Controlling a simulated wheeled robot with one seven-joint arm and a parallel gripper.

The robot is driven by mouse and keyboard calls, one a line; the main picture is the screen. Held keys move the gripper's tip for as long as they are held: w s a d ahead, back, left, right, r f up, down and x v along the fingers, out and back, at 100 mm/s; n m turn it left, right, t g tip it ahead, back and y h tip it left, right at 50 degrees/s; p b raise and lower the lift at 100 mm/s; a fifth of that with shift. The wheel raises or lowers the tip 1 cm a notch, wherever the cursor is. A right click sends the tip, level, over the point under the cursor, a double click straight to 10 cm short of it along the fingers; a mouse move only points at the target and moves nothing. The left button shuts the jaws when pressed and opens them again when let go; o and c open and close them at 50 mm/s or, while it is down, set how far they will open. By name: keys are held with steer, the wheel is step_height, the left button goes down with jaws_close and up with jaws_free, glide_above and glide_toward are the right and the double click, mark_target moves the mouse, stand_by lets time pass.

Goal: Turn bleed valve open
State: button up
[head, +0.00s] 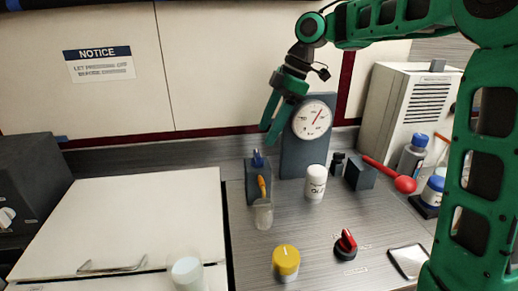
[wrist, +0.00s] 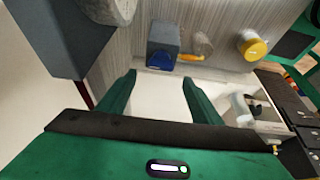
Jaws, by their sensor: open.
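A grey block with a blue top (head: 257,182) and a yellow-orange lever (head: 262,187) stands left of the pressure gauge (head: 312,119). A clear cup (head: 263,213) stands below the lever. This looks like the bleed valve, but I read no label on it. The block (wrist: 165,38), its blue part (wrist: 160,60) and the lever (wrist: 196,46) also show in the wrist view, beyond my fingertips. My gripper (head: 270,128) is open and empty, above the block and in front of the gauge panel's left side. Its two fingers frame bare white surface in the wrist view (wrist: 159,78).
A white bottle (head: 315,182), a yellow-capped jar (head: 286,262), a red-handled rotary switch (head: 346,244) and a red ball-ended lever (head: 392,175) stand on the grey bench. The white cabinet top (head: 140,220) at left is mostly clear. Bottles crowd the right.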

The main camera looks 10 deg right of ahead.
mark_target(258, 153)
steer(key=x, duration=0.7)
steer(key=shift+c, duration=0.3)
steer(key=shift+d, duration=0.1)
steer(key=c, duration=1)
